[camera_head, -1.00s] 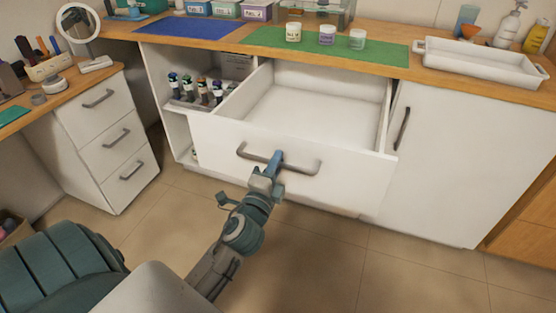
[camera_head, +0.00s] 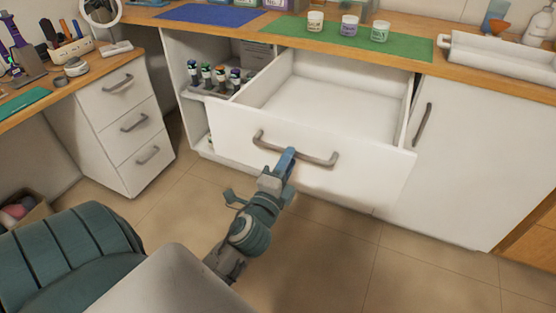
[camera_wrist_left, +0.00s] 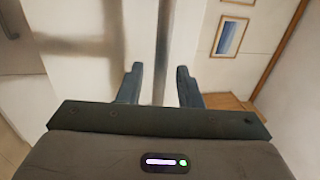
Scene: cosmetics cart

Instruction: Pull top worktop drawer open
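The top worktop drawer (camera_head: 330,170) is white and stands pulled well out of the cabinet, and its inside is empty. A grey bar handle (camera_head: 320,160) runs across its front. My left gripper (camera_head: 289,154) is at the middle of this handle, with a blue finger overlapping the bar in the head view. In the left wrist view the two fingers (camera_wrist_left: 160,80) stand apart, with the upright-looking handle bar (camera_wrist_left: 164,45) between them and gaps on both sides. Whether a finger touches the bar is hard to tell. My right gripper is not in view.
The wooden worktop (camera_head: 410,55) carries a green mat (camera_head: 400,45) with three jars, a blue mat (camera_head: 208,14) and a white tray (camera_head: 500,60). Small bottles stand in the open shelf left of the drawer. A three-drawer unit (camera_head: 125,125) stands at left. The floor in front is clear.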

